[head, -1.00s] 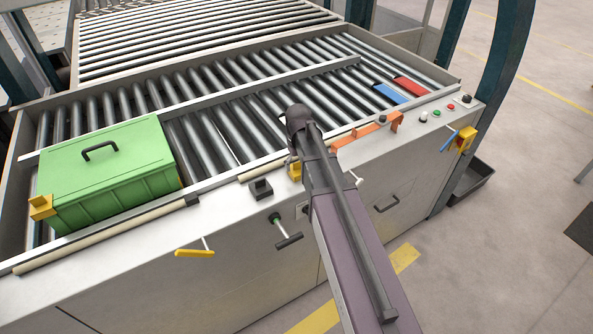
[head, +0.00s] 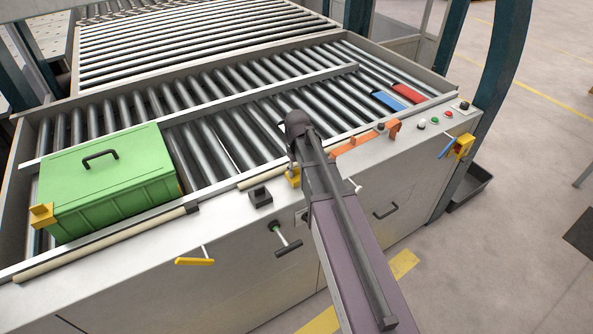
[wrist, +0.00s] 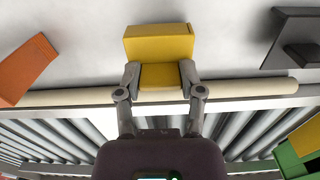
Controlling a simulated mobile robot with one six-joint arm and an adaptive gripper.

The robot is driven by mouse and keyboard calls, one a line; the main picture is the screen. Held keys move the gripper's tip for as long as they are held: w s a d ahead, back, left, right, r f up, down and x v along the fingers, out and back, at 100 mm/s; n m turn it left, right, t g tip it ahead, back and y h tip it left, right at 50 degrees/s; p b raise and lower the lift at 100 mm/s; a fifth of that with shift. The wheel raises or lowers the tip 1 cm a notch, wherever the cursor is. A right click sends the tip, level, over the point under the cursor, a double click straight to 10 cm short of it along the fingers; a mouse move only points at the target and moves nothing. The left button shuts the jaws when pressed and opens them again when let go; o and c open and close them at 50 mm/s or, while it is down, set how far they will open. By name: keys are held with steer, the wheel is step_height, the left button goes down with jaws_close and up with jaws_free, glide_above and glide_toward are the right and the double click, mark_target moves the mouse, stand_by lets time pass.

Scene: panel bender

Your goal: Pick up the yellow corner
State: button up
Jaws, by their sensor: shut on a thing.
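The yellow corner (wrist: 158,45) is a small block with a raised step, on the pale metal ledge beside a cream strip. In the wrist view my gripper (wrist: 160,76) has its two fingers closed on the lower part of the corner, one on each side. In the head view the corner (head: 292,177) shows only partly, beside my dark arm, which hides the fingers. I cannot tell whether it is clear of the ledge. A second yellow corner (head: 42,215) sits at the front left of the green box.
The green lidded box (head: 115,190) stands on the rollers at the left. A dark block (head: 260,198) is on the ledge left of my gripper; an orange bracket (head: 360,139) is on the right. Blue (head: 389,102) and red (head: 409,93) pieces lie further right. Handles stick out from the front panel.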

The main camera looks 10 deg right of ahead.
mark_target(298, 176)
step_height(298, 176, up, 3)
steer(key=shift+f+p, duration=0.2)
steer(key=shift+p, duration=0.85)
steer(key=shift+s+r, duration=0.2)
steer(key=shift+s, duration=0.15)
steer(key=s+r+p, duration=0.1)
steer(key=s, duration=1.4)
steer(key=shift+s+d, duration=0.2)
steer(key=shift+d, duration=0.05)
steer(key=shift+f+b, duration=0.5)
steer(key=shift+f, duration=0.25)
steer(key=shift+s, duration=0.1)
